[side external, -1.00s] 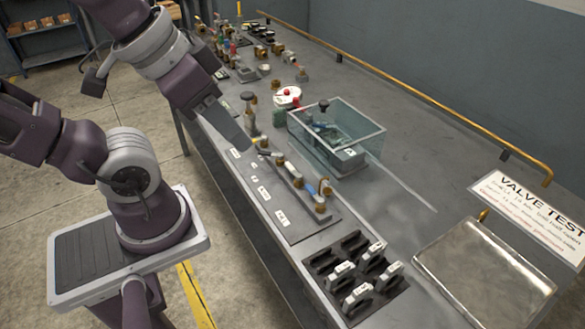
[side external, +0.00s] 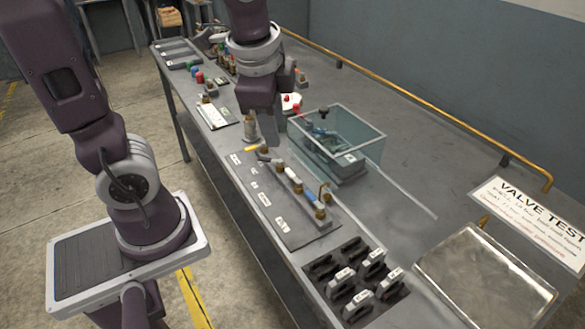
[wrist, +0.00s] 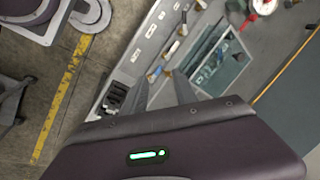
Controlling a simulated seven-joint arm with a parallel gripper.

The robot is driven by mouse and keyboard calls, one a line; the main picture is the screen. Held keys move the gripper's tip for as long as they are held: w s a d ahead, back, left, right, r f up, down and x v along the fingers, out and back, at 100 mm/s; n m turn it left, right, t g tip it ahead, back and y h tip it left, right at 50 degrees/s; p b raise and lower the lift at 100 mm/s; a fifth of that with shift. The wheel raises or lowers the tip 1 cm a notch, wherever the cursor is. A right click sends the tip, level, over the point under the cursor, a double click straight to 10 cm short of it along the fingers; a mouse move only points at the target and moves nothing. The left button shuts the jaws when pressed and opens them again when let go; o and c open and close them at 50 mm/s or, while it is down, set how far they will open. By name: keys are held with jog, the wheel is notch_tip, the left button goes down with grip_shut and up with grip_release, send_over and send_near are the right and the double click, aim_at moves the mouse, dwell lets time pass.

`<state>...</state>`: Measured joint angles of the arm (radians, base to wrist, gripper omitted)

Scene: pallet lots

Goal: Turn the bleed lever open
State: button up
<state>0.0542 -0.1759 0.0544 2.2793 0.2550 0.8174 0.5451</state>
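A row of valve levers on brown fittings runs along a grey panel (side external: 272,207) on the bench: a yellow lever (side external: 252,149), a white lever (side external: 292,175) and a blue lever (side external: 311,195). The panel has small white labels too small to read, so I cannot tell which lever is the bleed lever. My gripper (side external: 270,138) points down above the far end of the row, close to the yellow lever. In the wrist view my gripper (wrist: 163,92) has its two fingers apart with nothing held between them. The row also shows there, beyond the fingers.
A clear tank (side external: 362,150) stands just right of the lever row. A dark slotted tray (side external: 358,280) with labelled pieces is at the near end. A metal plate (side external: 485,278) and the VALVE TEST sign (side external: 530,222) lie at right. A yellow rail (side external: 430,113) runs along the back.

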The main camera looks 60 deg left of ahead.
aim_at(290, 172)
jog(key=w+a+f+m+g, duration=0.1)
jog(key=w+f+m, duration=0.1)
jog(key=f+m, duration=0.1)
jog(key=w+a+f+m+g+y, duration=0.1)
jog(key=w+f+m, duration=0.2)
jog(key=f, duration=0.1)
jog(key=w+a+f+m+y, duration=0.1)
jog(key=w+a+f+m, duration=0.1)
jog(key=w+f+m, duration=0.1)
jog(key=shift+a+f+m+g, duration=0.1)
jog(key=shift+f+m+g, duration=0.25)
jog(key=shift+f, duration=0.45)
jog(key=x, duration=0.7)
jog(key=shift+a+f, duration=0.25)
grip_shut()
